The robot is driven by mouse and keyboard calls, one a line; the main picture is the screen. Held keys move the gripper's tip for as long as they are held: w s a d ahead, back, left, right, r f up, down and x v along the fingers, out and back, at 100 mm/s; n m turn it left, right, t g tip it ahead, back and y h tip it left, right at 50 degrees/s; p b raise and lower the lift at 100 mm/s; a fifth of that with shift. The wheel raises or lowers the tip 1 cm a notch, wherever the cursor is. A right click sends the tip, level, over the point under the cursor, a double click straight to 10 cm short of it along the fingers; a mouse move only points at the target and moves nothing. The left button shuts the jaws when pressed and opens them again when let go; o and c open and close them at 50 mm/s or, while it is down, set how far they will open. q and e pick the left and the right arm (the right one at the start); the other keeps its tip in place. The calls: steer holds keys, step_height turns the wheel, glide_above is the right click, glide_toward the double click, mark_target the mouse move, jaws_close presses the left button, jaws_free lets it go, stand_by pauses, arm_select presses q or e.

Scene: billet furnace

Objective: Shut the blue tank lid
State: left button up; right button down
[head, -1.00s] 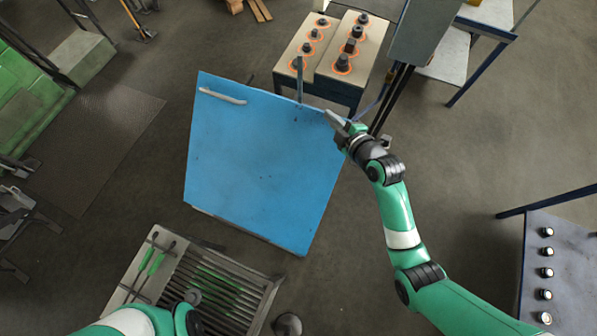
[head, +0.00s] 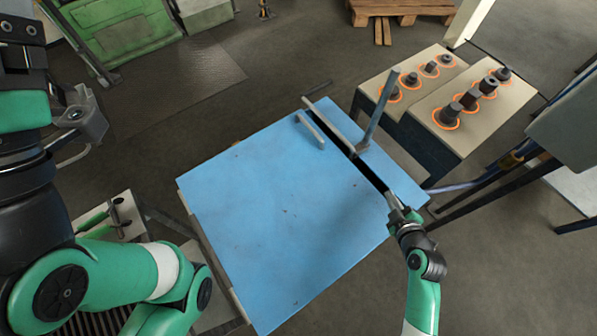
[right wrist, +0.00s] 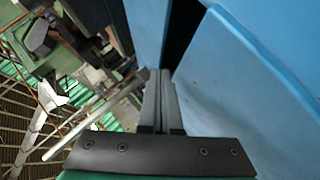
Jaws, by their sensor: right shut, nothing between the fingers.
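The blue tank lid (head: 275,215) is a large flat panel with a pale bar handle (head: 311,131) near its far edge. A dark gap separates that edge from a narrow blue strip of the tank (head: 392,168), so the lid is not flush with it. My right gripper (head: 393,202) is shut and empty at the near right end of the gap, by the lid's corner. In the right wrist view its fingers (right wrist: 158,98) are together, with the lid or tank's blue faces and the dark gap just beyond. I cannot tell if they touch.
A grey upright bar (head: 377,108) stands at the strip. Behind it is a pale table (head: 405,98) with dark parts on orange rings. A green machine (head: 120,30) and a wooden pallet (head: 405,10) stand farther back. My left arm fills the lower left.

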step_height(320, 180, down, 2)
steer(key=shift+f+b, duration=0.25)
steer(key=shift+b, duration=0.35)
arm_select(q)
step_height(320, 180, down, 2)
steer(key=shift+w+d+f, duration=0.1)
steer(key=shift+d, duration=0.05)
arm_select(e)
steer(key=shift+f, duration=0.15)
step_height(320, 180, up, 6)
steer(key=p, duration=0.4)
steer(key=shift+s+d+f, duration=0.1)
steer(key=shift+d+f, duration=0.05)
arm_select(q)
step_height(320, 180, up, 6)
steer(key=p, duration=0.2)
steer(key=shift+d+r, duration=0.15)
steer(key=shift+r, duration=0.05)
arm_select(e)
steer(key=s+d+r, duration=0.4)
steer(key=s+r, duration=0.1)
steer(key=r, duration=0.1)
steer(key=shift+d, duration=0.2)
arm_select(q)
steer(key=shift+w, duration=0.1)
